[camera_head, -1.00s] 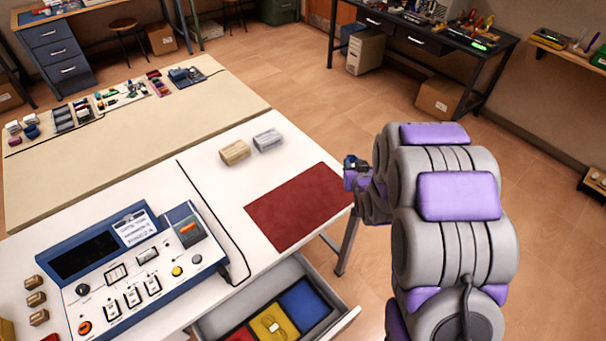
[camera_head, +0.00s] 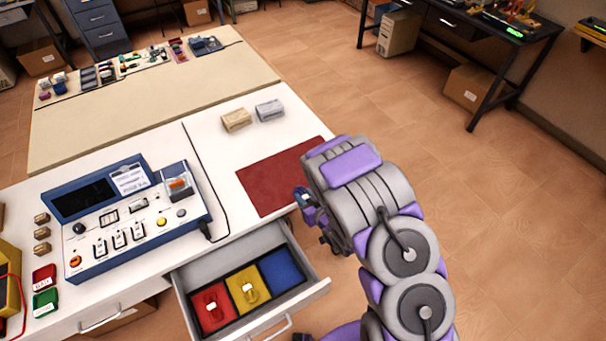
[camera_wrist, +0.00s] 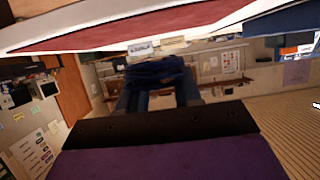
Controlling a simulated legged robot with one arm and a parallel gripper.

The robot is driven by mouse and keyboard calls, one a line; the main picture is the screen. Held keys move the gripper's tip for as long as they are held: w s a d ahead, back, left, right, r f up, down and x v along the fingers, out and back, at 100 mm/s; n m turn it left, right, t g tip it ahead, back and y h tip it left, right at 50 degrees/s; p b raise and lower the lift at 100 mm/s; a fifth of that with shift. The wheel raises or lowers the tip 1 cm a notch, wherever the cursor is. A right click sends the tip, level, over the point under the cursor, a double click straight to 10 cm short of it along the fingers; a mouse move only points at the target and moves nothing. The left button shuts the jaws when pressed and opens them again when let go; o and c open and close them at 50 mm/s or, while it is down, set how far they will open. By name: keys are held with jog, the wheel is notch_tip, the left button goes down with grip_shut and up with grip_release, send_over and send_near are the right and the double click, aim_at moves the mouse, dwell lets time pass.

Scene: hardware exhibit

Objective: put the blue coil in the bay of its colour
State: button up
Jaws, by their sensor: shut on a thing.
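The blue coil (camera_wrist: 155,72) is a dark blue bundle between my gripper's fingers in the wrist view. My gripper (camera_wrist: 158,90) is shut on it. In the head view my gripper (camera_head: 303,198) is small and partly hidden by my arm, beside the right front corner of the red mat and behind the drawer. The open drawer (camera_head: 322,288) holds three coloured bays. The blue bay (camera_head: 282,270) on the right is empty.
The red mat (camera_head: 265,180) lies flat on the white table (camera_head: 215,145). A tan block (camera_head: 236,120) and a grey block (camera_head: 270,110) stand behind it. A blue-framed control console (camera_head: 125,225) is at left.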

jog(key=w, duration=0.2)
jog(key=w+a+b, duration=0.1)
jog(key=w, duration=0.1)
jog(key=w+b, duration=0.1)
jog(key=w, duration=0.2)
jog(key=shift+a+f, duration=0.2)
jog(key=shift+f, duration=0.2)
jog(key=b, duration=0.1)
send_over(305, 175)
jog(key=s, duration=0.1)
jog(key=shift+d+f, duration=0.35)
jog(key=shift+w+a+b, duration=0.3)
jog(key=shift+w+a, duration=0.05)
jog(key=shift+w, duration=0.15)
notch_tip(305, 175, down, 4)
jog(key=shift+r+b, duration=0.15)
jog(key=shift+b, duration=0.6)
jog(key=shift+d+r, duration=0.15)
jog(key=shift+d, duration=0.05)
jog(key=o, duration=1)
jog(key=shift+a, duration=0.2)
